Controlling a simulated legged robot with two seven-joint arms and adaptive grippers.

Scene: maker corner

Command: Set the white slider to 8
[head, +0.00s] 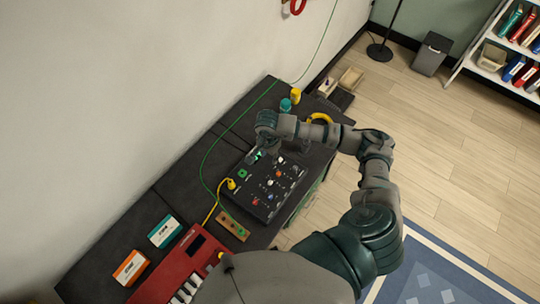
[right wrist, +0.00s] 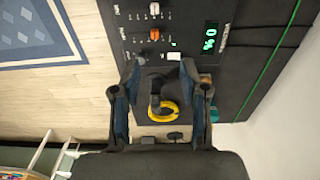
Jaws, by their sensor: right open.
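The white slider (right wrist: 174,56) has a small pale cap at the panel end closest to my gripper, and shows small in the head view (head: 280,160). A green display (right wrist: 210,38) beside it appears to read 0 %. My right gripper (right wrist: 158,72) is open, with its fingers apart and the slider cap just beyond their tips, towards the right finger. No contact shows. In the head view its fingers are partly hidden. My left gripper is not seen.
An orange knob (right wrist: 154,34) sits beyond the white slider. A yellow ring-shaped item (right wrist: 165,112) shows between the fingers. A teal cup (head: 285,104) and yellow cup (head: 296,96) stand behind the gripper. A green cable (head: 212,150) runs along the bench, and a red keyboard (head: 185,265) lies nearer.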

